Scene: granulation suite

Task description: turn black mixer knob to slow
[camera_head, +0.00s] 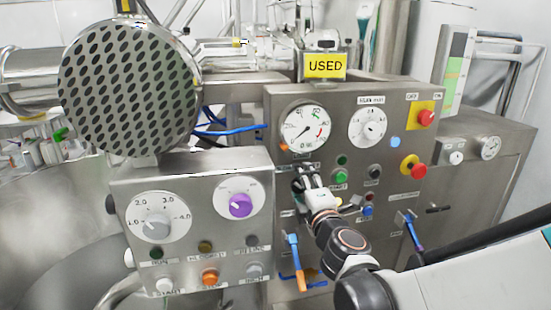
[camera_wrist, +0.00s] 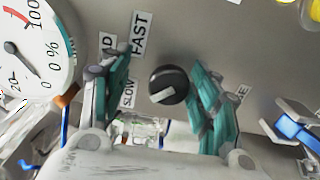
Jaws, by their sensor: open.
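The black mixer knob (camera_wrist: 168,86) sits on the grey metal panel, in the middle of the wrist view. A light grip bar on it slants down to the left. A FAST label (camera_wrist: 139,33) is at its upper left and a SLOW label (camera_wrist: 128,94) is to its left, partly behind a finger. My gripper (camera_wrist: 160,78) is open, with one teal-padded finger on each side of the knob in the picture. Gaps show between the fingers and the knob. In the head view my gripper (camera_head: 304,178) is at the panel and hides the knob.
A round gauge (camera_head: 305,127) is just above my gripper. Green (camera_head: 341,176) and black (camera_head: 374,172) buttons are close on its right. A blue-and-orange lever (camera_head: 296,262) stands out below. A smaller control box (camera_head: 125,185) is at left.

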